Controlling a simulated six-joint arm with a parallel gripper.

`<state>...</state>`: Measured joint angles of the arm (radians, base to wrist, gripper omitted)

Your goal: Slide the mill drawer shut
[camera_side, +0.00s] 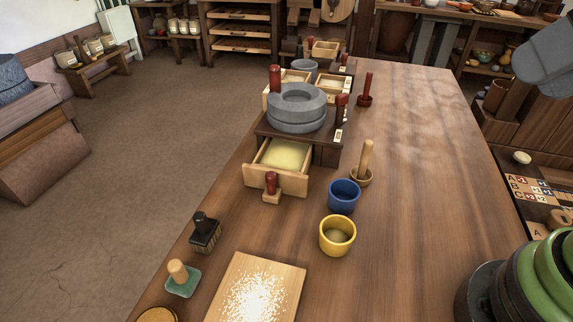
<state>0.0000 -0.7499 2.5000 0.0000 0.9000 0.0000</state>
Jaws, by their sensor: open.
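The mill (297,108) is a round grey stone on a dark wooden stand on the long table. Its drawer (277,183) is a light wooden box under the stones, sticking out well towards the front. Pale yellow meal (284,154) lies inside it. A dark red knob on a small wooden block (271,187) is at the drawer's front. The back of the drawer is hidden under the stand. My gripper's fingers do not show in this view.
A blue cup (344,195), a yellow cup (337,236) and a wooden pestle in a dish (365,160) stand right of the drawer. A dark brush (205,232), a green stamp (183,282) and a floury board (283,266) lie in front. The table's right side is clear.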

